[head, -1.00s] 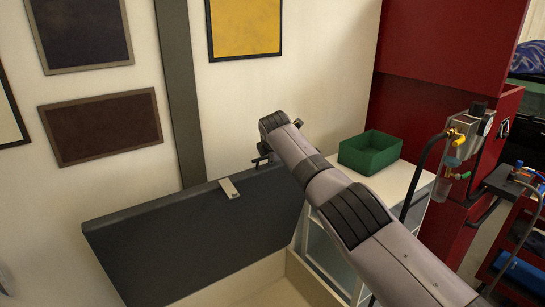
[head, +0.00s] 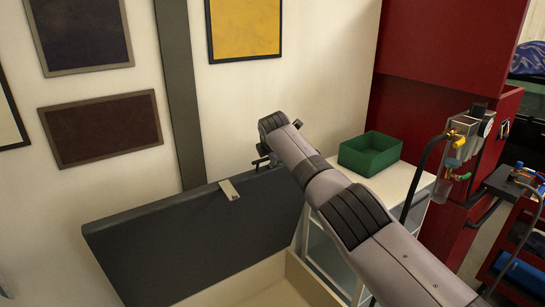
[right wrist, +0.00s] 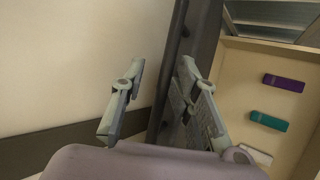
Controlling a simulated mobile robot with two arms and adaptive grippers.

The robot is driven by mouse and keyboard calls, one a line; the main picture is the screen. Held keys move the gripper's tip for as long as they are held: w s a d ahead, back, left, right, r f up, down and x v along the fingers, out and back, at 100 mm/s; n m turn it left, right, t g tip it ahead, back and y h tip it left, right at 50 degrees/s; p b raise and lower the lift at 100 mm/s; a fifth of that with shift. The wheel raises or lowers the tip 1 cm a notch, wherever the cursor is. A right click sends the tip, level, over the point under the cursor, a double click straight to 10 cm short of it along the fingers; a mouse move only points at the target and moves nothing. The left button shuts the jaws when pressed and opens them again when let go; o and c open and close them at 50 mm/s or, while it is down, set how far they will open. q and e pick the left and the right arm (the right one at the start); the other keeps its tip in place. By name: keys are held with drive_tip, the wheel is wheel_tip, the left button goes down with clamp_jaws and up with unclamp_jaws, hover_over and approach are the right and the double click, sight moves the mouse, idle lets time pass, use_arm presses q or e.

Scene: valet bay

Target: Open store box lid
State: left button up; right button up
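The store box lid (head: 200,235) is a dark grey panel standing raised and tilted back near the wall, with a small pale catch (head: 229,190) on its upper edge. The pale wooden box (head: 315,282) below it is open. My right arm reaches across to the lid's upper right corner. My right gripper (head: 263,160) is mostly hidden behind its wrist there. In the right wrist view my right gripper (right wrist: 162,64) has its fingers apart with nothing held between them. The lid's edge (right wrist: 202,40) runs close to the right-hand finger; I cannot tell whether they touch. My left gripper is not visible.
A purple item (right wrist: 284,83) and a teal item (right wrist: 269,121) lie in the box. A white stand (head: 404,184) with a green bin (head: 370,153) is right of the lid. A red cabinet (head: 440,80) stands beyond. The wall (head: 330,90) is close behind.

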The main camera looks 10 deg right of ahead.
drive_tip(key=shift+s+a+r, duration=0.1)
drive_tip(key=shift+s+r, duration=0.4)
drive_tip(key=shift+r, duration=0.05)
drive_tip(key=v, duration=1)
drive_tip(key=shift+s+r, duration=0.2)
drive_tip(key=shift+f, duration=0.1)
